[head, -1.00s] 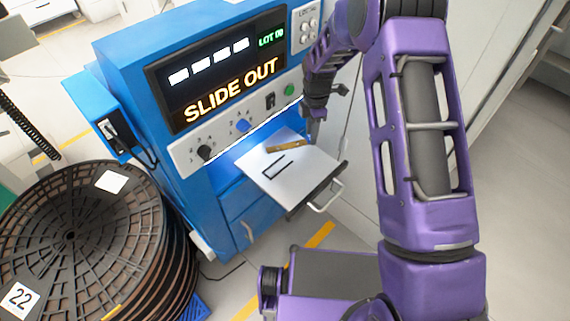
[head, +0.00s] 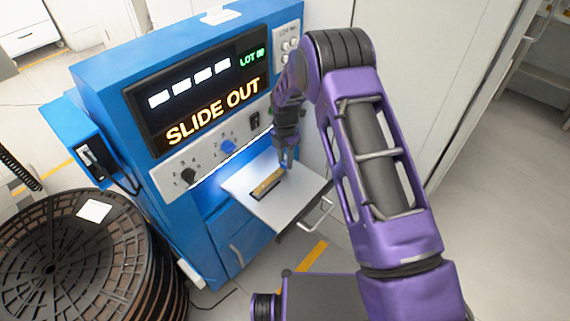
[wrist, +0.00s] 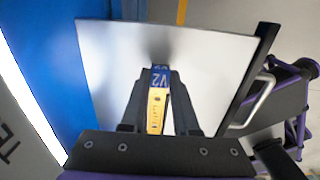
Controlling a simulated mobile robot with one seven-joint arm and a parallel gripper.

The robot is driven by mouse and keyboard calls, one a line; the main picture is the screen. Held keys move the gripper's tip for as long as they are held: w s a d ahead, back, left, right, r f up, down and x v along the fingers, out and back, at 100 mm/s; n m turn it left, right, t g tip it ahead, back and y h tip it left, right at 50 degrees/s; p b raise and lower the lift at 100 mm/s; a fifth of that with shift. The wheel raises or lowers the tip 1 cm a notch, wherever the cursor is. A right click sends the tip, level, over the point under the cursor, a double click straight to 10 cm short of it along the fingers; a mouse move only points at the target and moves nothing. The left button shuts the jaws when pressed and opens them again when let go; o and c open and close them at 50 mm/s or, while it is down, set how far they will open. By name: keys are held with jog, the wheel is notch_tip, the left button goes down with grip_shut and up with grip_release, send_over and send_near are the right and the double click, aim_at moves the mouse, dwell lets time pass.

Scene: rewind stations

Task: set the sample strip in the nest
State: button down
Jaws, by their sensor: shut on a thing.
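The sample strip is a yellow bar (head: 268,182) with a blue end marked V2 (wrist: 160,79). My gripper (head: 286,165) is shut on it, with a dark finger on each side in the wrist view (wrist: 158,100). The strip is at the white pulled-out tray (head: 296,205). The nest (head: 257,195) is a dark-edged narrow outline on the tray, now mostly covered by the strip in the head view. The strip runs along the nest's direction. I cannot tell whether it is above the nest or down in it. The nest is hidden in the wrist view.
The blue machine (head: 100,85) stands behind the tray, its screen (head: 205,95) reading SLIDE OUT. A metal handle (head: 317,214) is on the tray's front edge. Stacked dark reels (head: 75,250) stand at the lower left. The rest of the tray top is bare.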

jog(key=shift+f, duration=0.8)
jog(key=shift+f, duration=0.15)
jog(key=c, duration=0.7)
grip_release()
jog(key=shift+o, duration=0.2)
notch_tip(320, 180, up, 12)
jog(key=p, duration=0.1)
jog(key=shift+r, duration=0.2)
